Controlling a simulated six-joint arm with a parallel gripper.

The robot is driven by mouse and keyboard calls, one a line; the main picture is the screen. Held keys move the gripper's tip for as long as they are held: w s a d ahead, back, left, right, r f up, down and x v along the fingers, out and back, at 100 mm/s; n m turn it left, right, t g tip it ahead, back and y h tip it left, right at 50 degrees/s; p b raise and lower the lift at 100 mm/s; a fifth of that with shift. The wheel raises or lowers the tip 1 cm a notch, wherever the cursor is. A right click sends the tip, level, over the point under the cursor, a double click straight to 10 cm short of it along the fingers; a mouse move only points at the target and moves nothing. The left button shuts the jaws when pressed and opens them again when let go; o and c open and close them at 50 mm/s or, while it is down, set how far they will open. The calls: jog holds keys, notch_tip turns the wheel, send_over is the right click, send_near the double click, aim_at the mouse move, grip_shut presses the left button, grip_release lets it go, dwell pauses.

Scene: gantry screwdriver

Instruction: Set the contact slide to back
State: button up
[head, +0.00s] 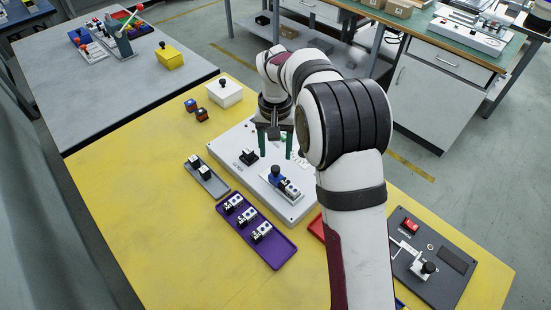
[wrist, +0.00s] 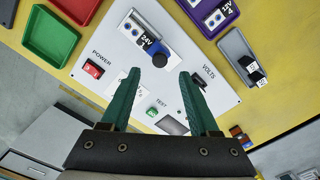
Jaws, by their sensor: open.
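The light grey tester panel (head: 255,190) lies on the yellow table. On it, a blue slide with a dark round knob (head: 275,172) stands at the end of a white module. In the wrist view, the knob (wrist: 160,61) and blue slide (wrist: 152,46) adjoin the module marked 24V (wrist: 133,29). I take this blue part to be the contact slide; no label confirms it. My gripper (head: 275,154) is over the panel with green fingers pointing down. In the wrist view, my gripper (wrist: 160,76) is open and empty, its fingertips either side of the knob's line. Their height above the panel is unclear.
A purple tray (head: 278,259) with several modules and a grey tray (head: 215,189) lie left of the panel. A red power switch (wrist: 93,69) and green test button (wrist: 152,113) are on the panel. A dark panel (head: 455,285) is at right. The yellow front-left table is clear.

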aim_at(275, 167)
notch_tip(275, 167, down, 6)
jog(key=shift+r, duration=0.1)
grip_shut()
dwell(0.4)
jog(key=shift+r, duration=0.1)
dwell(1.0)
